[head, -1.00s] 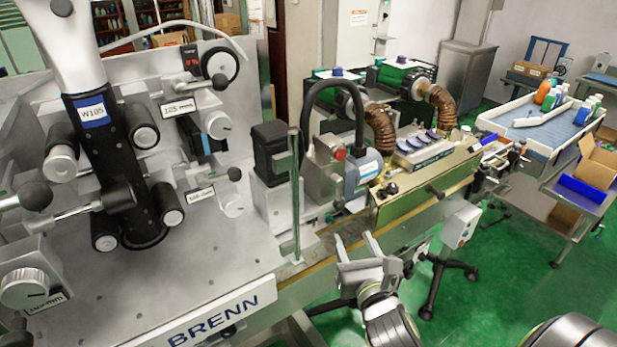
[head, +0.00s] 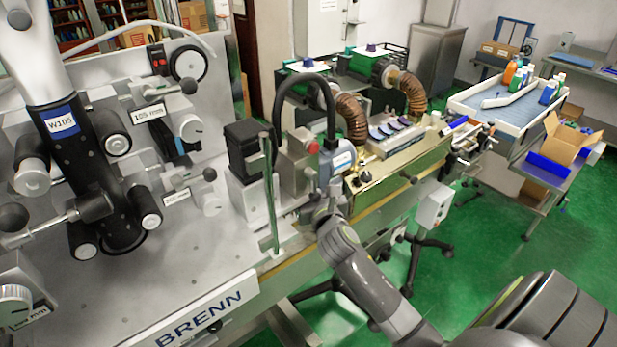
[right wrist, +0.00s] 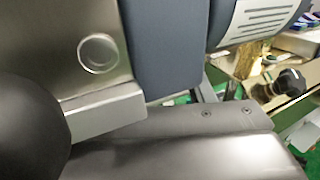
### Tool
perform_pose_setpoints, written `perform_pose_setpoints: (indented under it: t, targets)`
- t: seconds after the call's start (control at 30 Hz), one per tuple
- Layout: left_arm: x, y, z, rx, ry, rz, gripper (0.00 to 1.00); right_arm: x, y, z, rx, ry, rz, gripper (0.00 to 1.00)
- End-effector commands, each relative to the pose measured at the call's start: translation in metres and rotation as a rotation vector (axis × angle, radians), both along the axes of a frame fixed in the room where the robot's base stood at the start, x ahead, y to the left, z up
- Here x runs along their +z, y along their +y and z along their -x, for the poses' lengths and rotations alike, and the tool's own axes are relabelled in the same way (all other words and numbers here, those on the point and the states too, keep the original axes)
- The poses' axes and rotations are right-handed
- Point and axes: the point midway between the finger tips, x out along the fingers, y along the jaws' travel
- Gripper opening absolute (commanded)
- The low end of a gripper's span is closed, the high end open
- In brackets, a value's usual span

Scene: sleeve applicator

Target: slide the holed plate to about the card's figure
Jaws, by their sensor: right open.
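My right gripper (head: 325,212) reaches in from the lower right to the foot of a steel box with a red button (head: 299,160). Its fingers are partly hidden in the head view. In the right wrist view a steel plate with one round hole or window (right wrist: 65,35) is close up, beside a dark blue-grey body. A black ball (right wrist: 25,130) is at the left. I cannot tell whether this is the task's holed plate, or whether I touch it. A card reading about 105 mm (head: 148,114) is on the machine panel; two other cards (head: 178,197) (head: 22,318) are hard to read. My left gripper is out of view.
A black tube labelled W105 (head: 62,124) stands between rollers on the left. A green upright bar (head: 270,190) stands just left of my right gripper. Ribbed brown hoses (head: 352,118) rise behind. Open green floor (head: 470,285) lies on the right.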

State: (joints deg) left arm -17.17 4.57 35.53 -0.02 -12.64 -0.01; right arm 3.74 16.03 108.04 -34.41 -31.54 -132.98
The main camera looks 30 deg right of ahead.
Motion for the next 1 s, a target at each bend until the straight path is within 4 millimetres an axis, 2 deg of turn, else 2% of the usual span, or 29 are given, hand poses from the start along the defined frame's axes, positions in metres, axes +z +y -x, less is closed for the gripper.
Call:
perform_pose_setpoints:
  t: [0.2,0.57,0.93,1.0]
  targets:
    - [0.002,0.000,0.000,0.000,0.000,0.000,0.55,0.000,-0.006,-0.019,0.000,0.001,0.000,0.49]
    - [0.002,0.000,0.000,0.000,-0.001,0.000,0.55,0.000,-0.007,-0.022,0.000,0.001,-0.001,0.49]
    - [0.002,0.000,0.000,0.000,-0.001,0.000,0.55,0.000,-0.007,-0.022,0.000,0.001,-0.001,0.01]
    - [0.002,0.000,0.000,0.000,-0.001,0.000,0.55,0.000,-0.007,-0.022,0.000,0.001,-0.001,0.00]
